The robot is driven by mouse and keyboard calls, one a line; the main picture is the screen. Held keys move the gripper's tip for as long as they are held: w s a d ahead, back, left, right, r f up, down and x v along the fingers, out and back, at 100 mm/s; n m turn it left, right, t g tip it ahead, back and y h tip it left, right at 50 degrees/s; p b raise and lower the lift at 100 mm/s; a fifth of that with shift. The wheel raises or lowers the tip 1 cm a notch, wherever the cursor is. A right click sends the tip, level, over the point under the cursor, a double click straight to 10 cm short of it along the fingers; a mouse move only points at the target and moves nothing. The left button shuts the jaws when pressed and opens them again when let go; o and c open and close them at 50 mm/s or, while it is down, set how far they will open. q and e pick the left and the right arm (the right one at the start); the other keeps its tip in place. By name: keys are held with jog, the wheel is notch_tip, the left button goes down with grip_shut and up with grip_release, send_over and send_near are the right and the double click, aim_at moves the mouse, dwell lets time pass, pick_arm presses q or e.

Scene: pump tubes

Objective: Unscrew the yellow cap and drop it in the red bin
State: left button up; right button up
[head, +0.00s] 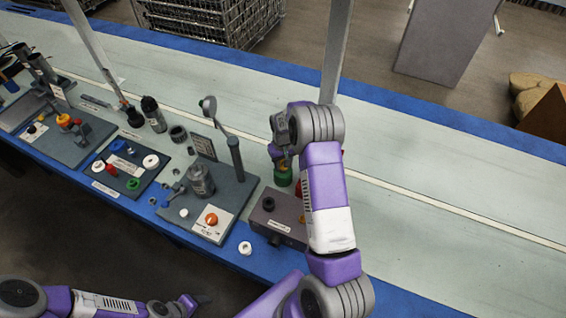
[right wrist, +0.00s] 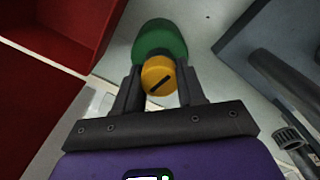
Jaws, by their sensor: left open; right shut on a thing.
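The yellow cap (right wrist: 157,75) has a dark slot on its face and sits between the two fingers of my right gripper (right wrist: 160,88), which is shut on it. A green round body (right wrist: 160,38) lies right behind the cap; I cannot tell whether the two are still joined. In the head view the green body (head: 283,176) stands just below my right gripper (head: 281,152). The red bin (right wrist: 40,85) fills the left of the right wrist view; in the head view my right arm mostly hides it. My left gripper (head: 203,299) is open and empty, low in front of the table.
A dark grey box with a black knob (head: 268,204) stands near the front edge. A grey station with a post and an orange button (head: 211,219) is left of it. A white ring (head: 245,248) lies at the edge. The table right of my arm is clear.

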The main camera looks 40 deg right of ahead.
jog(key=n, duration=0.3)
jog(key=shift+n, duration=0.3)
jog(key=shift+n, duration=1.7)
jog(key=shift+n, duration=1.7)
